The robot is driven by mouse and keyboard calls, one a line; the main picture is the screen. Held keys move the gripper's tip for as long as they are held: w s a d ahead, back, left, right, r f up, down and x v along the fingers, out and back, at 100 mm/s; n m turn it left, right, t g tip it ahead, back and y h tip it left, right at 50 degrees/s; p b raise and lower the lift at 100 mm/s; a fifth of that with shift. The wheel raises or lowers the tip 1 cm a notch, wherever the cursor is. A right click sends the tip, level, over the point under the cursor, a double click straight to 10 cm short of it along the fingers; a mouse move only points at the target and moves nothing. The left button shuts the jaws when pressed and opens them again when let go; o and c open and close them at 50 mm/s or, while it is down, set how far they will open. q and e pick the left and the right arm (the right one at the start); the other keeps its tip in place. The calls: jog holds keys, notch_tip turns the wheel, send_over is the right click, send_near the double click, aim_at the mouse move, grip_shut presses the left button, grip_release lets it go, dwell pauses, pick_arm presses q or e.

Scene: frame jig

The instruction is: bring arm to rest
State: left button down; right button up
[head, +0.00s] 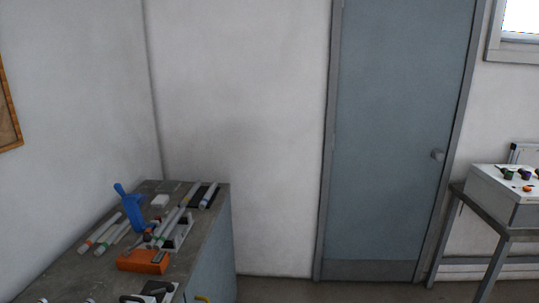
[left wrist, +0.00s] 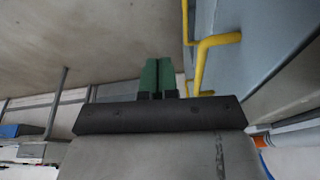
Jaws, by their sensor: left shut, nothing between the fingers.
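My left gripper (left wrist: 157,74) shows in the left wrist view, with two green fingers pressed together and nothing between them. It is beside a blue-grey cabinet face (left wrist: 254,50) that carries a yellow bar handle (left wrist: 203,55). The fingers appear apart from the handle. Neither of my arms shows in the head view, and my right gripper is in no view.
In the head view a workbench (head: 218,222) at lower left holds a blue tool (head: 131,209), an orange block (head: 143,261) and several rods. A closed grey-blue door (head: 397,140) stands right of centre. A white box (head: 500,190) sits on a table at right.

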pick_arm(q)
jog(key=s+f+g+b, duration=0.1)
jog(key=s+f+b, duration=0.2)
jog(key=f, duration=1.1)
jog(key=s+f+b, duration=0.2)
jog(key=s+f, duration=0.1)
jog(key=f, duration=1.2)
jog(key=s+a+f+g+b, duration=0.1)
jog(key=s+a+f+b, duration=0.2)
jog(key=s+f, duration=0.9)
jog(key=shift+s+f, duration=0.4)
jog(key=shift+f, duration=0.4)
jog(key=shift+s+a, duration=0.1)
